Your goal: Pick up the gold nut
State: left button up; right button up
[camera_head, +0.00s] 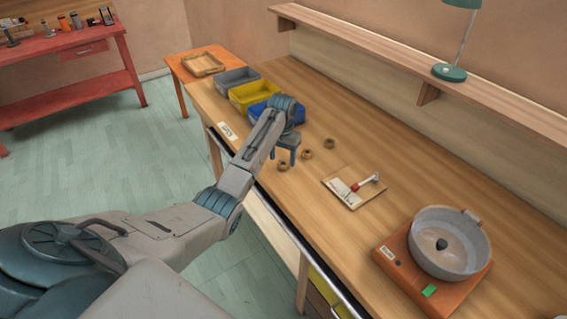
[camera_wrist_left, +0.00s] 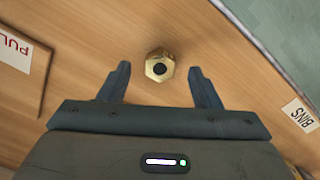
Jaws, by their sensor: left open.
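A gold hexagonal nut (camera_wrist_left: 159,67) with a dark hole lies on the wooden table in the left wrist view. My left gripper (camera_wrist_left: 159,76) is open and empty. Its two fingers point at the nut, one on each side in the picture, with gaps between. In the head view my left gripper (camera_head: 287,152) is above the table, close to one brownish nut (camera_head: 283,166). Two similar nuts lie to its right, one nearer (camera_head: 307,155) and one farther (camera_head: 329,143). I cannot tell their exact colours there. My right gripper is not in view.
An orange block with a grey pan (camera_head: 425,262) stands at front right. Grey (camera_head: 236,76), yellow (camera_head: 240,100) and blue bins stand behind my arm. A shelf (camera_head: 400,70) runs along the wall.

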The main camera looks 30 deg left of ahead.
aim_at(283, 165)
pick_arm(q)
jog(key=shift+s+f, duration=0.15)
jog(key=shift+f, duration=1.15)
jog(key=c, duration=1.1)
jog(key=shift+c, duration=0.2)
jog(key=shift+r, duration=0.15)
